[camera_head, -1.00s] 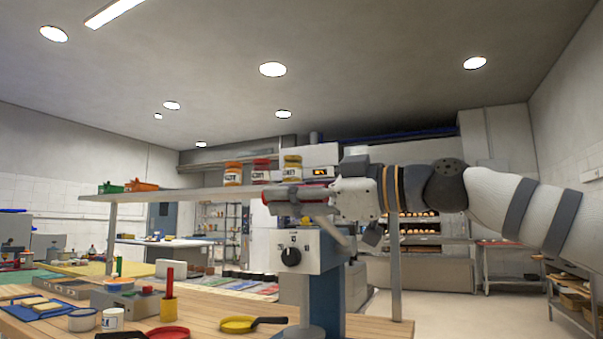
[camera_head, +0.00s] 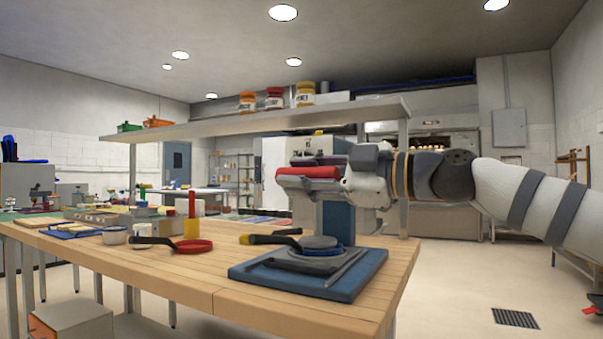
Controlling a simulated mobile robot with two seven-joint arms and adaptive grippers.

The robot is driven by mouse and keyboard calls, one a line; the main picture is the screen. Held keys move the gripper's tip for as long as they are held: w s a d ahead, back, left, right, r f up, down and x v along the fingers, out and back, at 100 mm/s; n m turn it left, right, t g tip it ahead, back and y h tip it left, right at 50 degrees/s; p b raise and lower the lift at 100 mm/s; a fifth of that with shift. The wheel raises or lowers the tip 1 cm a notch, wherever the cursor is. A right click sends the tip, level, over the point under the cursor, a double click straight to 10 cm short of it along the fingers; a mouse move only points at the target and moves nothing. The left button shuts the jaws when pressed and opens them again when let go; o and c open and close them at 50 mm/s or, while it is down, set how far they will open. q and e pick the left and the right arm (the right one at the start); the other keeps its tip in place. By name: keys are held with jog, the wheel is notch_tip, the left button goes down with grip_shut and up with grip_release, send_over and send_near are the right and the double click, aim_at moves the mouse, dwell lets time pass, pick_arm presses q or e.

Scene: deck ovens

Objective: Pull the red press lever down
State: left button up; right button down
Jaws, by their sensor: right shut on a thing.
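The press (camera_head: 337,218) stands at the right end of the wooden table, with a pale head (camera_head: 318,145) on a blue column. Its blue base plate (camera_head: 350,283) carries a dark round plate and grey bars. My right gripper (camera_head: 305,174) reaches in from the right, in front of the press head. It is shut on the red lever (camera_head: 310,172), whose red grip shows between the grey fingers. The gripper hides the lever's shaft and part of the press head. My left gripper is not in view.
A long shelf (camera_head: 245,124) with several jars crosses behind the press.

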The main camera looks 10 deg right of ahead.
jog(key=shift+a+f, duration=0.15)
jog(key=shift+f, duration=0.65)
jog(key=c, duration=1.4)
grip_release()
jog(key=shift+c, duration=0.2)
jog(key=shift+o, duration=0.5)
jog(key=shift+r, duration=0.1)
jog(key=shift+d, duration=0.2)
jog(key=shift+s+d, duration=0.1)
jog(key=shift+d, duration=0.2)
jog(key=v, duration=1.1)
jog(key=shift+s+r, duration=0.25)
jog(key=shift+r, duration=0.1)
